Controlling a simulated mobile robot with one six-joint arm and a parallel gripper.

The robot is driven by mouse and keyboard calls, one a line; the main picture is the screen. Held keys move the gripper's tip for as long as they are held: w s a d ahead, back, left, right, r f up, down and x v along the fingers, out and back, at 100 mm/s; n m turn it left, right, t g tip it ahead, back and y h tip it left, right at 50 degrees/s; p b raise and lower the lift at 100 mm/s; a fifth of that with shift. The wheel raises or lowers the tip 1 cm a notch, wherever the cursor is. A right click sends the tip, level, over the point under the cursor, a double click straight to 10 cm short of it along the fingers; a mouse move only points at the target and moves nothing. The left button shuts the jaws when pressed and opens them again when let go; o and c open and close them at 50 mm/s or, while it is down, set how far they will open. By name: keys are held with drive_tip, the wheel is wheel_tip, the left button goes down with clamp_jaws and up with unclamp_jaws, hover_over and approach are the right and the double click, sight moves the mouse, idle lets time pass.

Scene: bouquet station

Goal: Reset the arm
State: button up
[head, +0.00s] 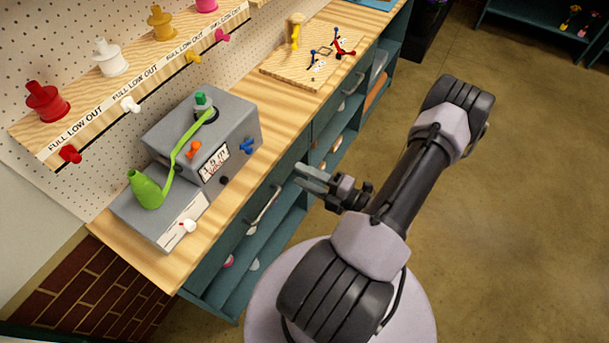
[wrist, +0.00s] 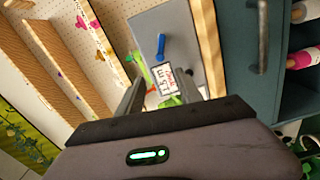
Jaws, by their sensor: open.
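My arm stands over the floor to the right of the workbench in the head view. My gripper (head: 313,178) points left toward the bench's front edge, and it is open and empty. The gripper (wrist: 158,98) also shows in the wrist view, its two fingers apart with nothing between them. Beyond the fingers is the grey machine (wrist: 183,32) with a blue lever and a small label. In the head view the grey machine (head: 240,118) stands on the bench, apart from my gripper.
A green nozzle and hose (head: 148,190) sit on the machine's lower step. A wooden board (head: 290,72) with small red and blue parts lies farther along the bench (head: 150,250). Spools, including a red one (head: 46,103), stand on a wall shelf. The floor (head: 530,200) at right is clear.

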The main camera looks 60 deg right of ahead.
drive_tip(key=w+a+r+n+g+y+b, duration=0.25)
drive_tip(key=a+n+g, duration=0.25)
drive_tip(key=a+n, duration=0.3)
drive_tip(key=w+a+r+n+g+y+b, duration=0.1)
drive_tip(key=a+r+n+g+y+b, duration=0.25)
drive_tip(key=n, duration=0.65)
drive_tip(key=w+a+r+n+g+y+b, duration=0.1)
drive_tip(key=w+a+n+g+y+b, duration=0.15)
drive_tip(key=a+n+g, duration=0.4)
drive_tip(key=s+a+r+n+t+h+b, duration=0.1)
drive_tip(key=a+n, duration=0.3)
drive_tip(key=n, duration=0.4)
drive_tip(key=s+a+r+n+t+h+b, duration=0.1)
drive_tip(key=s+a+r+n+h+b, duration=0.2)
drive_tip(key=n, duration=0.6)
drive_tip(key=s+a+r+n+h+b, duration=0.2)
drive_tip(key=a+n, duration=0.3)
drive_tip(key=n, duration=0.4)
drive_tip(key=shift+t+h, duration=0.4)
drive_tip(key=shift+h, duration=0.45)
drive_tip(key=shift+s, duration=0.1)
